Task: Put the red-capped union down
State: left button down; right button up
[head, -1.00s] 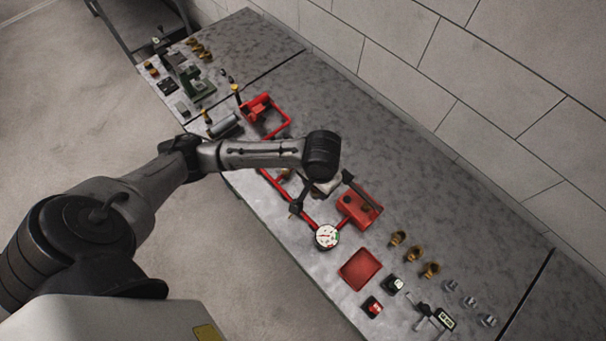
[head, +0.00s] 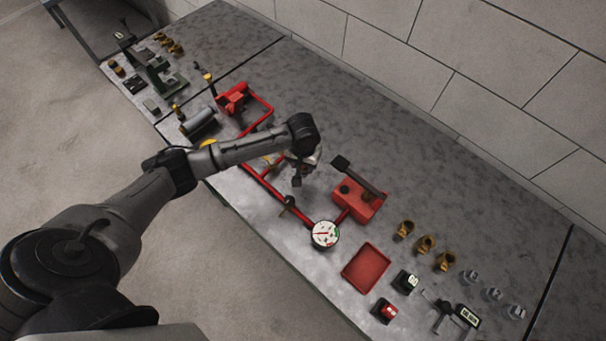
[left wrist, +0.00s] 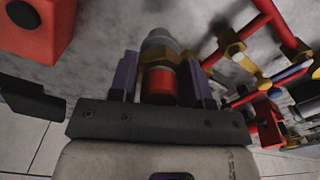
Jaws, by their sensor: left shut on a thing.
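The red-capped union (left wrist: 158,82) shows in the left wrist view, with a brass nut, a grey end and a red part near the gripper body. My left gripper (head: 299,180) is shut on it, with one finger on each side. In the head view the gripper hangs over the red pipe frame (head: 265,184), left of the red box (head: 355,202). The union is too small and covered to make out there. The wrist view shows grey bench surface beyond the union's grey end; whether they touch is unclear. My right gripper is not in view.
A dial gauge (head: 325,234) and a red tray (head: 366,265) lie to the right. Several brass fittings (head: 425,245) stand beyond them. A dark-headed lever (head: 345,165) rises by the red box. The bench (head: 400,160) is bare towards the wall.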

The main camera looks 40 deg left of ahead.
aim_at(303, 172)
pick_arm(q)
jog(key=shift+f, duration=2.7)
jog(key=c, duration=0.5)
grip_release()
